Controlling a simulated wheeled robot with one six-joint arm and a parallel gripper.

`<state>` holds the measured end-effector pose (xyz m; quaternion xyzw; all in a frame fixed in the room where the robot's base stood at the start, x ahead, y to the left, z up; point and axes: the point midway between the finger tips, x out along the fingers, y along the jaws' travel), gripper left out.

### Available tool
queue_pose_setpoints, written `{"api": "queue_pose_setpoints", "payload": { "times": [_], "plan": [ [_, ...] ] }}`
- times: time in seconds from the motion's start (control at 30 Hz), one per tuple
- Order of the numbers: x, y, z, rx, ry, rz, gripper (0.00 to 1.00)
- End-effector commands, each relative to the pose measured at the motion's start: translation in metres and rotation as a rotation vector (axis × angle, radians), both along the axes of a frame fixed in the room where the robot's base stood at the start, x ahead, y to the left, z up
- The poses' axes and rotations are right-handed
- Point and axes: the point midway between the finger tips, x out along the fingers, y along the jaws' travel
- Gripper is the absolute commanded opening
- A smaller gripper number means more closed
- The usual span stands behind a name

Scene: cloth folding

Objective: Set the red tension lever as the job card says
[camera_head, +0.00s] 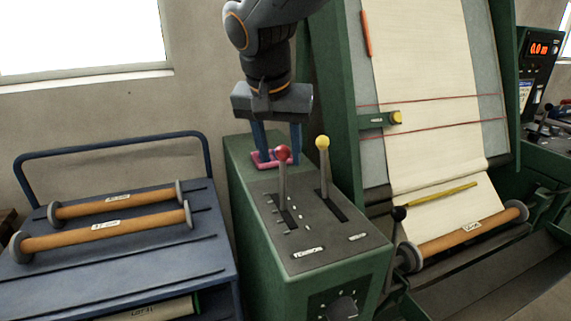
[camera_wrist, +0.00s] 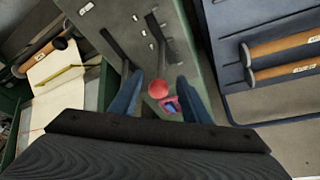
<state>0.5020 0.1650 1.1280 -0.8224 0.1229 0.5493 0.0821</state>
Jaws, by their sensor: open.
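The red tension lever, with a round red knob (camera_head: 283,154), stands in the left slot of a dark panel marked TENSION. Its shaft enters near the slot's far end. My gripper (camera_head: 278,155) points down over the green housing, its two blue fingers apart. In the wrist view the red knob (camera_wrist: 158,89) shows between the fingers of my gripper (camera_wrist: 160,78). In the head view it overlaps the right finger; I cannot tell whether they touch. Pale marks line the slot. No readable job card shows.
A yellow-knobbed lever (camera_head: 322,143) stands close to the right. A pink-rimmed item (camera_head: 262,163) lies on the green housing (camera_head: 250,210) behind the red lever. A blue cart (camera_head: 120,260) with rollers is at left. A cloth machine (camera_head: 340,90) is at right.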

Motion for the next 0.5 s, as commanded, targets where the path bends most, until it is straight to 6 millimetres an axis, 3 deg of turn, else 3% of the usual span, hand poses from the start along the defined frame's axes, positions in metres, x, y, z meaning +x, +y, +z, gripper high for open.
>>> {"api": "queue_pose_setpoints", "payload": {
  "times": [0.17,0.5],
  "plan": [
    [0.003,-0.005,-0.006,-0.001,0.001,-0.007,0.43],
    [0.022,-0.016,-0.051,-0.002,0.004,-0.018,0.43]
  ]
}}
